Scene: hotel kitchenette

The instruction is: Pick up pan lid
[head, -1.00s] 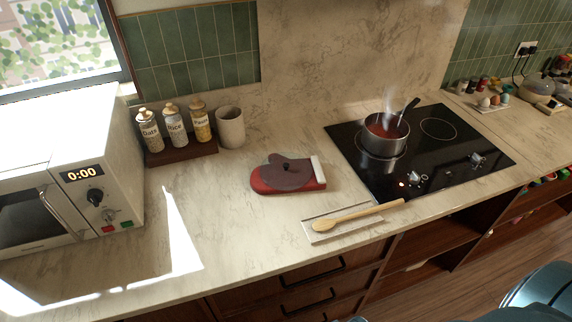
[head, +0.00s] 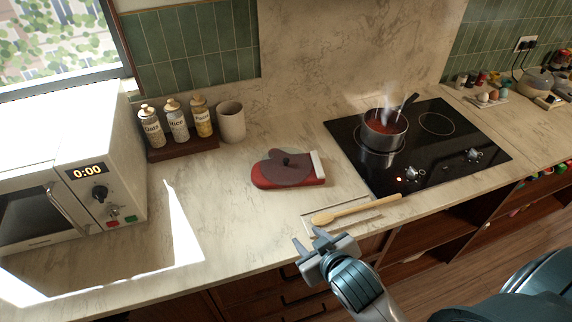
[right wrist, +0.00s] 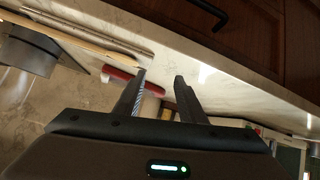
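The pan lid (head: 298,174) is a dark, see-through disc with a black knob. It lies on a red oven mitt (head: 262,181) with a white cuff, in the middle of the counter. My right gripper (head: 309,240) is over the counter's front edge, in front of the mitt and apart from the lid. Its two fingers stand apart with nothing between them, as the right wrist view (right wrist: 160,78) also shows. Part of the red mitt (right wrist: 116,74) shows beyond the fingers there. My left gripper is out of view.
A wooden spoon (head: 355,209) lies on a pale rest near the front edge, beside my right gripper. A steaming pot (head: 383,139) stands on the black cooktop (head: 440,145) at right. The microwave (head: 45,205) stands at left.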

